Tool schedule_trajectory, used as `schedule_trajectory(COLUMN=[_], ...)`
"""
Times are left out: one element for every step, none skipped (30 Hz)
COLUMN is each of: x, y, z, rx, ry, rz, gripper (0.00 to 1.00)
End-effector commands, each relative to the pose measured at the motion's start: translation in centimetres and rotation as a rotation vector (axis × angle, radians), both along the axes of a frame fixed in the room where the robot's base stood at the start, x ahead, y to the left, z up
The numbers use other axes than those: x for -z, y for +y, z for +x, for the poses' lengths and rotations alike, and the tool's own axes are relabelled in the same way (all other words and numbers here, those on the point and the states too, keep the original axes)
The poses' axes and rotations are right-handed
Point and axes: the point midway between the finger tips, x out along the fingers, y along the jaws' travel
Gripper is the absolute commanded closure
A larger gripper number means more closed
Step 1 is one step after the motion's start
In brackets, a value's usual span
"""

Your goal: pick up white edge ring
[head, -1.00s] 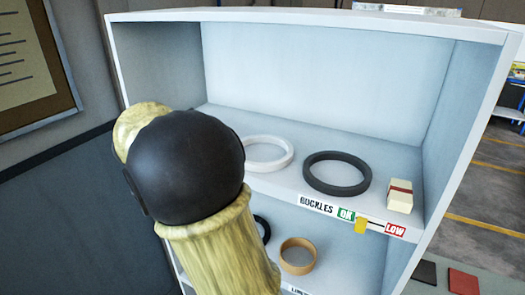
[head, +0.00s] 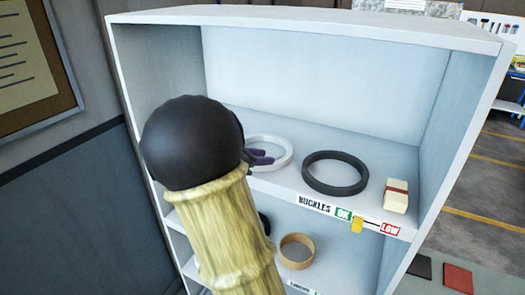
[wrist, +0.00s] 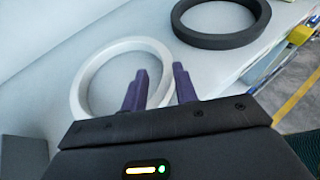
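The white edge ring (head: 282,143) lies flat on the upper shelf, left of a black ring, partly hidden by my arm in the head view. It also shows in the wrist view (wrist: 86,72), with its far and left parts visible. My gripper (wrist: 161,72) is open, with two purple fingers apart. In the wrist view the fingers overlap the ring's right side; I cannot tell whether either finger touches it. In the head view the fingertips (head: 262,157) show at the ring's near part, beside my arm.
The black ring (head: 335,188) lies to the right on the same shelf. A cream block with a brown band (head: 396,195) stands farther right. A label strip with a yellow slider (head: 357,226) runs along the shelf edge. A tan ring (head: 297,262) sits on the shelf below.

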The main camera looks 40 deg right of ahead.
Motion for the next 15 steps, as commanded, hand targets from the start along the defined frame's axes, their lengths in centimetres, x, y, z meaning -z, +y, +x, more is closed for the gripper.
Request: schedule_trajectory(x=[0.1, 0.2, 0.4, 0.6, 0.8, 1.2, 1.4, 1.7, 1.9, 2.1, 2.2, 2.4, 2.4, 2.5, 2.6], y=[-0.3, -0.6, -0.9, -1.3, -1.6, -2.1, -2.5, -2.9, -3.4, -3.7, -4.0, -4.2, -4.3, -4.3, -4.3], z=[-0.1, -0.3, -0.4, -0.6, -0.7, -0.8, -1.0, -1.0, -1.1, -1.1, -1.1, -1.1, -1.2, -1.2, -1.1], rx=[0.002, 0.004, 0.005, 0.005, 0.005, 0.005, 0.005, 0.005, 0.004, 0.004, 0.004, 0.003, 0.002, 0.002, 0.001], ry=[0.003, 0.004, 0.006, 0.006, 0.007, 0.007, 0.009, 0.005, 0.005, 0.005, 0.004, 0.002, 0.002, 0.002, 0.002], rz=[-0.001, -0.001, 0.000, 0.001, 0.000, 0.001, 0.000, 0.001, 0.000, 0.000, 0.000, 0.000, 0.001, 0.001, 0.001], gripper=[0.71, 0.71, 0.71, 0.71, 0.71, 0.71, 0.71, 0.71, 0.71, 0.71, 0.71, 0.71, 0.71, 0.71, 0.71])
